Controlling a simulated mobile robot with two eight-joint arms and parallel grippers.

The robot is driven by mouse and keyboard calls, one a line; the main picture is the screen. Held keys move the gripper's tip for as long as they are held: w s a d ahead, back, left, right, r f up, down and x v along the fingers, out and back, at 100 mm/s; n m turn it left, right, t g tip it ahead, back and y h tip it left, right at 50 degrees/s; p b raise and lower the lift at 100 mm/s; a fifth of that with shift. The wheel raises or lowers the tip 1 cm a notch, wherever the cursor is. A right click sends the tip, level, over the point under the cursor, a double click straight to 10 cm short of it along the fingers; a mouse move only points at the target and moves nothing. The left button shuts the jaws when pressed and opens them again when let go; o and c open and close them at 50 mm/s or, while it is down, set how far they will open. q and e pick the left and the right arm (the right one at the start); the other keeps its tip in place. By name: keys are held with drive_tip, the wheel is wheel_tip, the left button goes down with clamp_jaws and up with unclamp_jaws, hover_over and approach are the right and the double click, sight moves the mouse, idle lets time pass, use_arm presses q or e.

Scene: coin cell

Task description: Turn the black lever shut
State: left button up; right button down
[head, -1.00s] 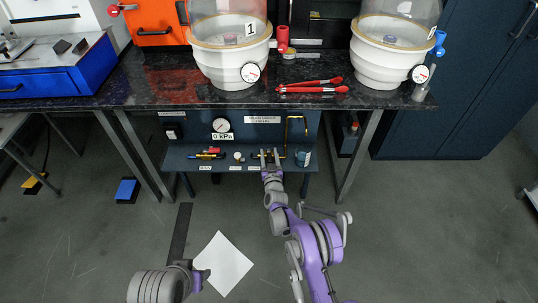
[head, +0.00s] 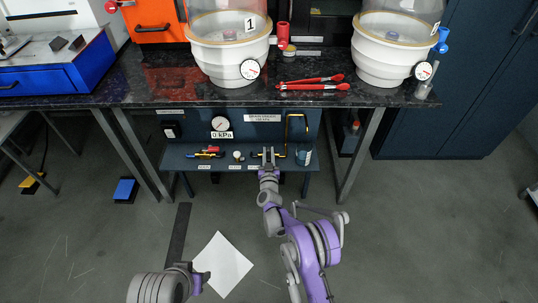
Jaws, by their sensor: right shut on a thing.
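My right gripper (head: 268,155) reaches up to the low shelf under the bench, at the valve on its right part. Its fingers are shut on the black lever there, which is small and mostly hidden between them. Brass-coloured pipe ends show on both sides of the fingers. The lever's exact angle cannot be made out.
On the shelf (head: 217,163) stand a red-and-yellow valve (head: 209,152), a small white-topped part (head: 238,156) and a blue-grey canister (head: 304,157). A dial gauge (head: 220,124) above reads 0 kPa. The bench edge (head: 330,101) overhangs the shelf. White paper (head: 222,263) lies on open floor.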

drive_tip(key=shift+h, duration=0.4)
drive_tip(key=c, duration=0.7)
unclamp_jaws()
drive_tip(key=s+p, duration=0.1)
drive_tip(key=s, duration=1)
drive_tip(key=shift+a, duration=0.1)
